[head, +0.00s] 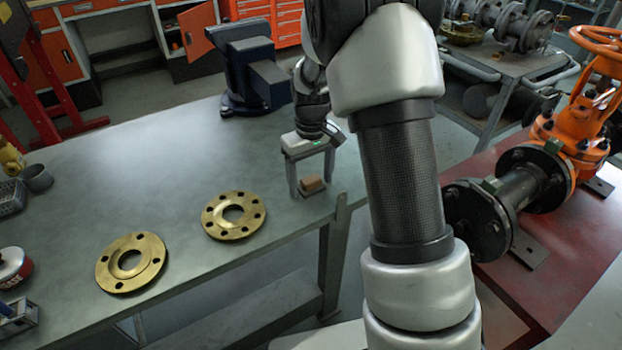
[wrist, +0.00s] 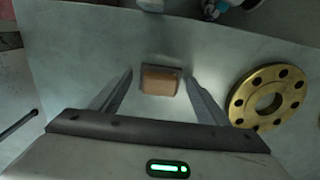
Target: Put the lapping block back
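The lapping block appears to be the small tan-brown block (head: 312,185) on the grey bench top, near the bench's right edge. In the wrist view the block (wrist: 160,80) lies between and just beyond my fingertips, with a darker strip along its far side. My gripper (head: 311,192) is open around the block in the head view, fingers pointing down. In the wrist view my gripper (wrist: 160,82) shows a clear gap on each side of the block, with neither finger touching it. How high the fingertips are above the bench is hard to tell.
Two brass flanges, a nearer one (head: 131,262) and a farther one (head: 234,215), lie flat on the bench. A dark blue vise (head: 250,75) stands behind. A grey cup (head: 37,178) is at far left. An orange gate valve (head: 575,130) stands right. The bench's middle is clear.

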